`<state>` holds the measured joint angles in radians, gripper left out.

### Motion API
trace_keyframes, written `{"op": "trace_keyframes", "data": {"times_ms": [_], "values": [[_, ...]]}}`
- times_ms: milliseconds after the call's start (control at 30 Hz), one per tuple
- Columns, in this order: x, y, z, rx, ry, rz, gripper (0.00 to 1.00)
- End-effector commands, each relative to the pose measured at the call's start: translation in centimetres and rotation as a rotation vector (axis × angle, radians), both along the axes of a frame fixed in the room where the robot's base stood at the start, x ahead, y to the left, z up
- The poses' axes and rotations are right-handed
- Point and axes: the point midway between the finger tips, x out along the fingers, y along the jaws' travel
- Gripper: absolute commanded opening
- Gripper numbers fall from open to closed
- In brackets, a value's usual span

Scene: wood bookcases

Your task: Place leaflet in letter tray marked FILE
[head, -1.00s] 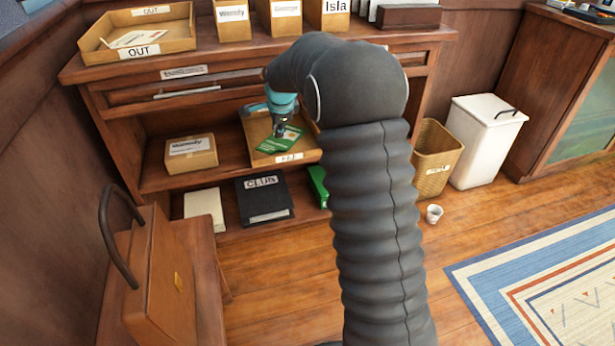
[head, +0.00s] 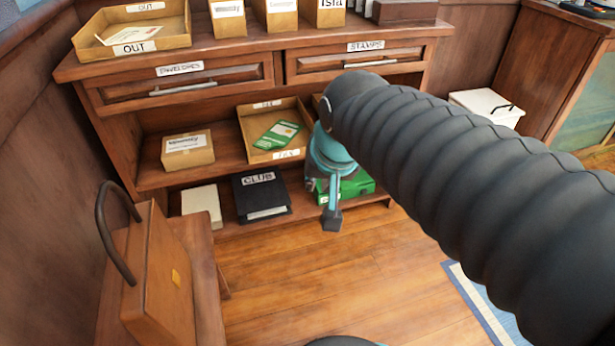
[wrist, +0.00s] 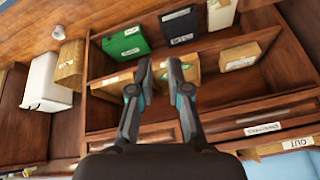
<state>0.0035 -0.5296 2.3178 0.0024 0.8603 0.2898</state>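The green and white leaflet (head: 277,135) lies in a wooden letter tray (head: 245,124) on the middle shelf. It rests on the tray floor at a slant. The tray's small labels look like FILE but are hard to read. My gripper (head: 332,217) is outside the bookcase, to the right of the tray and lower, apart from the leaflet. In the wrist view my gripper (wrist: 157,82) has its fingers apart with nothing between them. The tray (wrist: 188,72) shows beyond them, partly hidden by a finger; the leaflet cannot be made out there.
A labelled box (head: 188,151) stands left of the tray. Below are a black CLUB binder (head: 262,195), a pale box (head: 202,205) and a green box (head: 355,186) behind my gripper. The OUT tray (head: 175,30) is on top. A brown case (head: 160,280) stands front left. The floor ahead is clear.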

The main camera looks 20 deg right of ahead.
Motion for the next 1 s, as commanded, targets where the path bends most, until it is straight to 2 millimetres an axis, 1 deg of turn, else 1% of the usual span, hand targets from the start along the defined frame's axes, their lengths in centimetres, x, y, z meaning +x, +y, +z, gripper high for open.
{"op": "trace_keyframes", "data": {"times_ms": [33,100,200,300,433,667,800,1000], "values": [[-2.0,0.0,-0.4,-0.024,-0.006,0.047,0.17],[-4.0,0.0,-1.1,-0.059,-0.008,0.112,0.17],[-6.3,0.0,-2.0,-0.099,-0.007,0.186,0.17],[-7.7,0.1,-2.7,-0.125,-0.009,0.234,0.17],[-8.3,0.1,-3.1,-0.138,-0.007,0.261,0.17],[-8.2,0.2,-3.2,-0.141,-0.005,0.263,0.17],[-8.2,0.3,-2.3,-0.142,-0.004,0.262,0.17],[-8.2,0.3,-2.3,-0.142,-0.004,0.262,0.17]]}}
